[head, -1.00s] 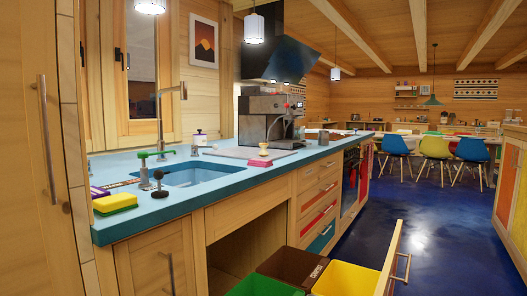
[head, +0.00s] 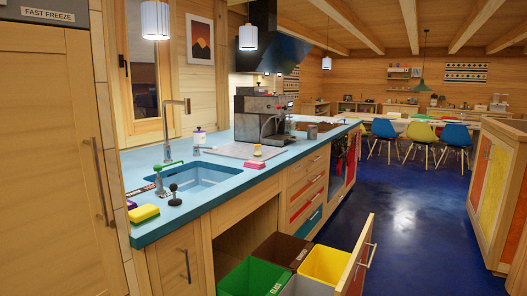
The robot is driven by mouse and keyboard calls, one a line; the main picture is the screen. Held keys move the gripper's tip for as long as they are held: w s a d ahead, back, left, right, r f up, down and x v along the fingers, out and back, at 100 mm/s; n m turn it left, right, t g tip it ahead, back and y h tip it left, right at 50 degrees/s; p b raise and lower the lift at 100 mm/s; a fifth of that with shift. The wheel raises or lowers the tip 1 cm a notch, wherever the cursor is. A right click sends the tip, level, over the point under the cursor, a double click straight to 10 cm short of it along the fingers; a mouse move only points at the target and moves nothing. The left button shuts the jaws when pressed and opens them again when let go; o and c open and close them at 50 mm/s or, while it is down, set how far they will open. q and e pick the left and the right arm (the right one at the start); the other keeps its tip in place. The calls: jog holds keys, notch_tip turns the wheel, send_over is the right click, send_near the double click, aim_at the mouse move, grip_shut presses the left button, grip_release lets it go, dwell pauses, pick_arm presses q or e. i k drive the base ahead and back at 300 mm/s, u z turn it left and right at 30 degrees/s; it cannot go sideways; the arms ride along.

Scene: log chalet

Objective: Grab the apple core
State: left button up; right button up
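A small pale, yellowish object (head: 257,151) stands on the blue counter beside the coffee machine, just behind a pink block. It may be the apple core, but it is too small to tell for sure. Neither of my grippers is in view.
The blue counter (head: 222,192) holds a sink (head: 198,174), a yellow-green sponge (head: 143,213), a coffee machine (head: 262,118) and a pink block (head: 254,165). An open drawer with green (head: 252,277), brown and yellow (head: 325,263) bins juts into the aisle. Blue floor (head: 420,225) is clear to the right.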

aim_at(258, 153)
jog(key=z, duration=1.45)
jog(key=i, duration=4.75)
jog(key=u, duration=2)
jog(key=i, duration=1.75)
jog(key=u, duration=1.4)
jog(key=i, duration=0.65)
jog(key=u, duration=1.75)
jog(key=i, duration=0.3)
jog(key=u, duration=0.05)
